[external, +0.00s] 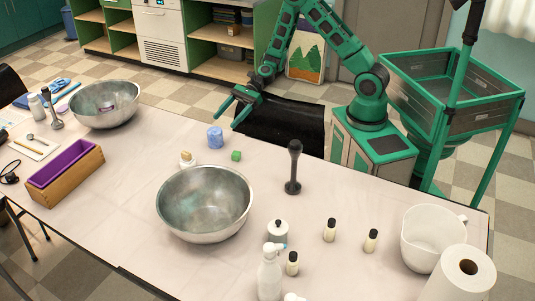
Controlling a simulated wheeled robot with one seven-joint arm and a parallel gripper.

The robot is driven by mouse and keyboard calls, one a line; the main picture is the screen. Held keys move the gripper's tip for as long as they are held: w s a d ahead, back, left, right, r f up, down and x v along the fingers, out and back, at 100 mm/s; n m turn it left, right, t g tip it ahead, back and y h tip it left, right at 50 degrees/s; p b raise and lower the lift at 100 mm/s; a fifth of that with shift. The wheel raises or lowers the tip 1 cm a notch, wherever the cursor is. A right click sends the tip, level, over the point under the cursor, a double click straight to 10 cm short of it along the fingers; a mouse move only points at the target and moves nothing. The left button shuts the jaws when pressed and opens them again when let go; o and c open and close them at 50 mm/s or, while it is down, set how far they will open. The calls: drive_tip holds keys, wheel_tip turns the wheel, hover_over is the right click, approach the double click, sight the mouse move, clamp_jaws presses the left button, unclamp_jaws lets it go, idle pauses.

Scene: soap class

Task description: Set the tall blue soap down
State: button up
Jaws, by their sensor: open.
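The tall blue soap (215,137) is a blue cylinder-like block standing on the pale table, behind the near metal bowl. My gripper (228,110) is open, its two green fingers spread apart. In the picture it is above and to the right of the blue soap, near the table's far edge. It holds nothing that I can see, and it appears apart from the soap. A small green block (236,156) sits just to the right of and in front of the blue soap.
A large metal bowl (205,204) stands in front of the soap. A yellowish piece (187,159) lies beside its rim. A dark upright tool (293,168) stands to the right. A purple-lined wooden box (64,172) and another metal bowl (105,104) are on the left.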

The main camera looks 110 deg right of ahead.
drive_tip(key=shift+s+a+r+n+g, duration=0.2)
drive_tip(key=shift+a+n+g, duration=0.1)
drive_tip(key=shift+n, duration=0.2)
drive_tip(key=s+r+n+g+h, duration=0.2)
drive_tip(key=s+n, duration=0.4)
drive_tip(key=s, duration=0.3)
drive_tip(key=s+r+n+g+h, duration=0.2)
drive_tip(key=s+r+n+g, duration=0.2)
drive_tip(key=s, duration=0.5)
drive_tip(key=s+d+r+n+g+h, duration=0.1)
drive_tip(key=s+r+n+g+h, duration=0.1)
drive_tip(key=s+n, duration=0.6)
drive_tip(key=shift+s+r+g, duration=0.6)
drive_tip(key=shift+s+r, duration=0.2)
drive_tip(key=s+r+n+g+h, duration=0.1)
drive_tip(key=s+r+n, duration=0.2)
drive_tip(key=s, duration=1)
drive_tip(key=shift+r+n+g, duration=0.4)
drive_tip(key=shift+n, duration=0.1)
drive_tip(key=shift+d, duration=0.1)
